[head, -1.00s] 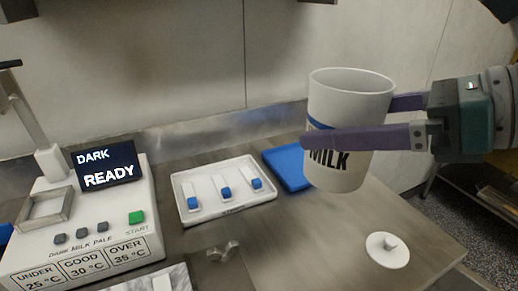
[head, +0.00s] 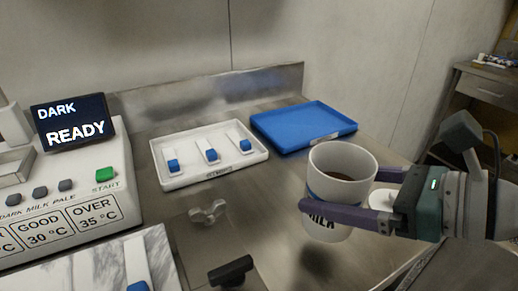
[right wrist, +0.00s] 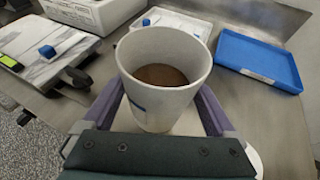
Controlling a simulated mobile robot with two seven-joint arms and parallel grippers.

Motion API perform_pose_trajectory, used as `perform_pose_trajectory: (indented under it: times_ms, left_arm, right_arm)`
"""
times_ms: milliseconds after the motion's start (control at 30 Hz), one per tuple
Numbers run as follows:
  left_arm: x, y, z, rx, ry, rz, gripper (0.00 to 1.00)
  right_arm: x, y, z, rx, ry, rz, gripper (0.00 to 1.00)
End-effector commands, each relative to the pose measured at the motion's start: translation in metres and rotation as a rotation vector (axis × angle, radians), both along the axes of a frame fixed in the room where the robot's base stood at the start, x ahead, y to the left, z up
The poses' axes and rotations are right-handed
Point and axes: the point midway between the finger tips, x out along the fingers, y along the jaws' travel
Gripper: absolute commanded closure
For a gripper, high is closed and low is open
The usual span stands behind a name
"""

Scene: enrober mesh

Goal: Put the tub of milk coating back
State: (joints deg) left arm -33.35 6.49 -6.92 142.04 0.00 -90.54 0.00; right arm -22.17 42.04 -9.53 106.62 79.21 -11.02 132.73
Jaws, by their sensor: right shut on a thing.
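The white tub of milk coating (head: 335,228) has a blue band and dark MILK lettering. It is upright and open at the top, with brown coating inside that shows in the right wrist view (right wrist: 160,76). My right gripper (head: 352,192) is shut on the tub, one purple finger on each side. A white round lid (head: 383,198) lies on the counter behind the tub, partly hidden by the gripper. My left gripper is not in view.
A blue tray (head: 290,132) lies behind the tub, beside a white tray (head: 185,180) of blue-ended strips. The machine (head: 75,185) at left shows DARK READY. A metal wing-shaped knob (head: 208,212) and a black handle (head: 230,272) stand in front. The counter's right edge is near.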

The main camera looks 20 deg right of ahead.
Motion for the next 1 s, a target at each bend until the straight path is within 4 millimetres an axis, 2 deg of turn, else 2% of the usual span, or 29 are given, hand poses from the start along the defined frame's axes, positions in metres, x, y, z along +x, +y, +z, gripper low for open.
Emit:
perform_pose_trajectory:
  times_ms: [167,400,667,833,867,933,1000]
  left_arm:
    - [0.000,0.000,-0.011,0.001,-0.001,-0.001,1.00]
    - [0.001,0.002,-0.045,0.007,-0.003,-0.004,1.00]
    - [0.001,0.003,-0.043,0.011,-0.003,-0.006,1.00]
    - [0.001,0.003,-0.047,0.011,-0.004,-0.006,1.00]
    - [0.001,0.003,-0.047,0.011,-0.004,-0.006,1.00]
    - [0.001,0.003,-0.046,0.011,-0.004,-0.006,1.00]
    - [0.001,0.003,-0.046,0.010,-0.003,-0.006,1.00]
  right_arm:
    - [0.001,0.000,-0.011,0.001,-0.004,-0.001,1.00]
    - [0.001,0.000,-0.048,0.001,-0.004,0.000,1.00]
    - [0.001,0.000,-0.046,0.001,-0.005,-0.001,1.00]
    - [0.001,0.000,-0.051,0.002,-0.003,-0.001,1.00]
    - [0.000,0.000,-0.052,0.002,-0.001,0.000,0.07]
    - [0.000,0.000,-0.051,0.001,0.000,0.000,0.00]
    - [0.000,0.000,-0.051,0.001,0.000,0.000,0.00]
